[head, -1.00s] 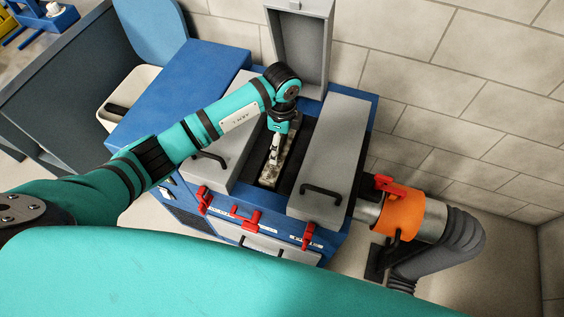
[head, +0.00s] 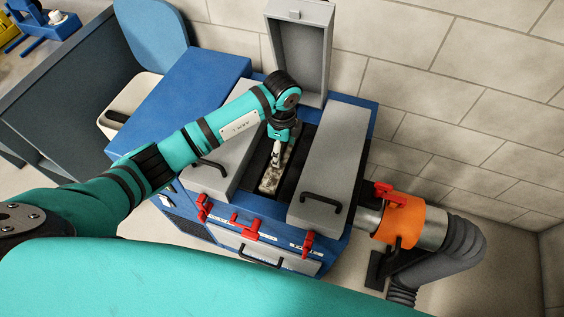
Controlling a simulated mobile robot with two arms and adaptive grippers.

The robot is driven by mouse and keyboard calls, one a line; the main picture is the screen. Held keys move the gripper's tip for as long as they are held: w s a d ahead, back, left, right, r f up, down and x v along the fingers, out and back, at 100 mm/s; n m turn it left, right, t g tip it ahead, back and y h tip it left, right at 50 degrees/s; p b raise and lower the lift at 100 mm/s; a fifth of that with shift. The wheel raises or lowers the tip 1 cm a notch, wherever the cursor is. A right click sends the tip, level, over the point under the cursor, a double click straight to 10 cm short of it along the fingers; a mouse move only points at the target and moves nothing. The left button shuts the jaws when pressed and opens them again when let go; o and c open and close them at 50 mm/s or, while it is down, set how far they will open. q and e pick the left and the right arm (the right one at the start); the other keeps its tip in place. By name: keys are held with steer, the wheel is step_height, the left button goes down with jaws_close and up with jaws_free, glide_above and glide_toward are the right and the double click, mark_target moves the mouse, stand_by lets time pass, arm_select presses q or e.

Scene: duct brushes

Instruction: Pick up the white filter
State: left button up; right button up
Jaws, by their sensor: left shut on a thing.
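The white filter (head: 268,184) is a long, narrow, pale block with dark stains. It sits in the dark open slot in the middle of the blue machine (head: 345,233), between two grey lids. My left gripper (head: 276,158) reaches down into the slot from above and is shut on the filter near its upper part. The gripper and wrist hide the far end of the filter. I cannot tell whether the filter is clear of the slot floor. My right gripper is not in view.
A grey lid (head: 333,165) with a black handle flanks the slot on the right, another (head: 217,150) on the left. A raised grey cover (head: 300,45) stands behind. Red latches (head: 245,228) line the front. An orange collar (head: 402,222) and grey hose are at right.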

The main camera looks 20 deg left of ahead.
arm_select(q)
steer(key=shift+r, duration=0.1)
step_height(320, 180, up, 50)
steer(key=p, duration=1.8)
steer(key=shift+p, duration=0.4)
